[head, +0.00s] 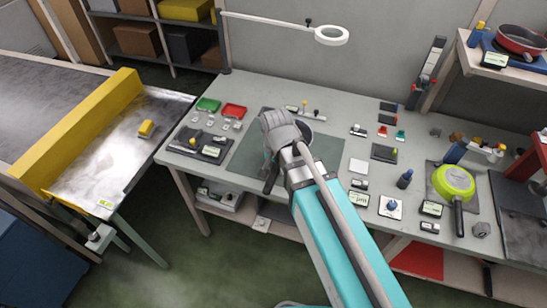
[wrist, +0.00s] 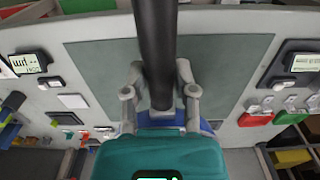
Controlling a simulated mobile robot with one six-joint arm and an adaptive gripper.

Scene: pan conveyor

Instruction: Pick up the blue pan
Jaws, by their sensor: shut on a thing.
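The blue pan is mostly hidden behind my arm and gripper. In the head view its dark handle (head: 271,183) sticks out toward the front edge of the bench. In the wrist view the black handle (wrist: 157,45) runs from the top edge down between the fingers, and a bit of the blue body (wrist: 206,126) shows beside my gripper. My gripper (wrist: 160,98) is shut on the handle, one finger on each side. In the head view my gripper (head: 272,157) is over the grey-green mat (head: 246,160). I cannot tell whether the pan touches the mat.
A green pan (head: 455,182) lies at the right of the bench, and a red pan (head: 520,40) is on a raised shelf. Green (head: 208,104) and red (head: 234,111) trays are at the back left. Small tools and displays lie around the mat. A yellow-railed conveyor (head: 90,130) is at left.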

